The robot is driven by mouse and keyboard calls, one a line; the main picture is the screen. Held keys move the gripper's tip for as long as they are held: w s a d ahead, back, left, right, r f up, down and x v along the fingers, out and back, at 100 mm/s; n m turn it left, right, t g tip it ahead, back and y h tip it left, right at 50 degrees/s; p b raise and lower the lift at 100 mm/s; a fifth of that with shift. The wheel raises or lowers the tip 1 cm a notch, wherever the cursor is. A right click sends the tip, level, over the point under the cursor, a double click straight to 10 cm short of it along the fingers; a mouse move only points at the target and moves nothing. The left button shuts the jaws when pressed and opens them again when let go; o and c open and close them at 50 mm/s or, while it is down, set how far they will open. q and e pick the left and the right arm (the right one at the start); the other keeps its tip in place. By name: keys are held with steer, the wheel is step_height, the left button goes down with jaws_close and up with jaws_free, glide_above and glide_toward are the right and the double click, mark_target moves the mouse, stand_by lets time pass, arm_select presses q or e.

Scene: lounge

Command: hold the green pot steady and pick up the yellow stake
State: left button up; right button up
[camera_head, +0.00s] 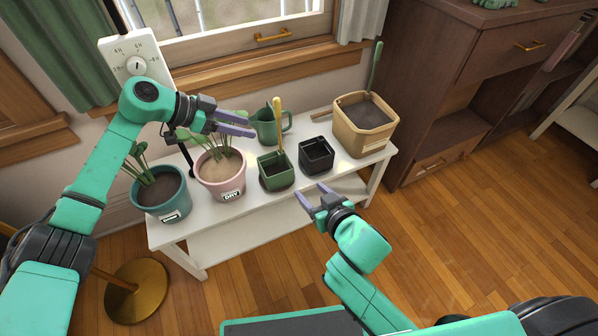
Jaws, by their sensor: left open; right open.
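The small square green pot (276,172) stands on the white bench, right of the pink pot. The yellow stake (277,122) stands upright in the green pot, leaning slightly, its top near the watering can. My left gripper (252,124) is open above the pink pot, to the left of the stake and apart from it. My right gripper (309,194) is open and empty in front of the bench, below and right of the green pot, not touching it.
On the white bench (205,218) are a teal pot (161,197), a pink pot (222,180) with a DRY label, a green watering can (268,128), a black square pot (316,155) and a tan planter (352,140) with a green-handled tool. A dark cabinet (435,100) stands at right.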

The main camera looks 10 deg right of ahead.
mark_target(283, 156)
steer(key=shift+t, duration=0.5)
steer(key=r+x, duration=0.1)
steer(key=x, duration=0.4)
steer(key=a+r+x, duration=0.1)
steer(key=x, duration=0.3)
steer(key=w+r+x, duration=0.1)
steer(key=x, duration=0.4)
steer(key=shift+w+a+f, duration=0.15)
steer(key=shift+w+a, duration=0.15)
steer(key=shift+a, duration=0.05)
